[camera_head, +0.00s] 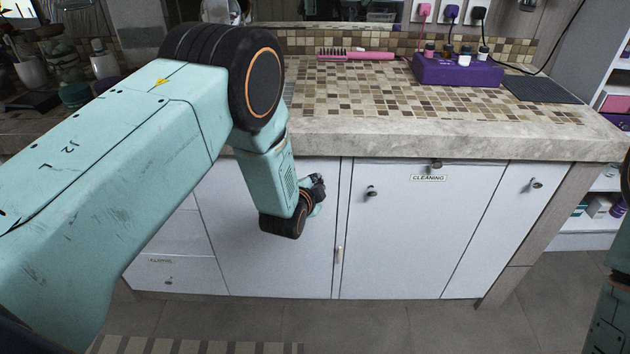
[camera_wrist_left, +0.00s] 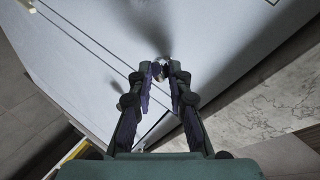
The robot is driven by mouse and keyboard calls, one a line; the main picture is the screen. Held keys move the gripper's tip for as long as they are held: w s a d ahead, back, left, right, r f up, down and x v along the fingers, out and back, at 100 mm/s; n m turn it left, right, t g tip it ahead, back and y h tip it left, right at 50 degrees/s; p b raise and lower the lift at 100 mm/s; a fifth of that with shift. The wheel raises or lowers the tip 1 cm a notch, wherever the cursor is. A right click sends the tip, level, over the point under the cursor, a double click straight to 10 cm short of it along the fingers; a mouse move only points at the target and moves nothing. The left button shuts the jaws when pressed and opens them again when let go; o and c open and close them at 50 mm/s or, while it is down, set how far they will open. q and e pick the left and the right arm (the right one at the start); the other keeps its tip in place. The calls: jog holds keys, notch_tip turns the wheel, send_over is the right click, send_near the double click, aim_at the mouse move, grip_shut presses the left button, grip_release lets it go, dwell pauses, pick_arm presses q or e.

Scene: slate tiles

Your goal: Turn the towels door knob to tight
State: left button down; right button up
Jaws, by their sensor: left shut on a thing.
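The white door (camera_head: 270,262) left of the middle gap in the cabinet front is the one my left arm reaches; no towels label shows on it. My left gripper (camera_head: 319,187) is at this door's upper right part, below the counter edge. In the left wrist view the two fingers of my left gripper (camera_wrist_left: 161,78) are closed around a small shiny knob (camera_wrist_left: 161,67). The fingers cover most of the knob, so its turn angle cannot be told. My right gripper is outside both views.
The stone counter edge (camera_head: 450,138) juts out just above the doors. To the right is a panel labelled CLEANING (camera_head: 428,178) with small dark knobs. The counter holds a pink brush (camera_head: 355,55) and a purple box (camera_head: 457,71).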

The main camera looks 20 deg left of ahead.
pick_arm(q)
jog(key=shift+w+d+r+m+g+y+b, duration=0.15)
jog(key=shift+m+g+y, duration=0.1)
jog(key=shift+m+y, duration=0.45)
jog(key=shift+s+d+f+m+g+y+b, duration=0.1)
jog(key=shift+m+g+y, duration=0.2)
jog(key=shift+m+y, duration=0.35)
jog(key=shift+w+d+r+m+g+y+b, duration=0.15)
jog(key=shift+m+g+y, duration=0.1)
jog(key=shift+m+y, duration=0.4)
jog(key=shift+s+f, duration=0.1)
jog(key=c, duration=1.3)
grip_release()
jog(key=shift+a, duration=0.1)
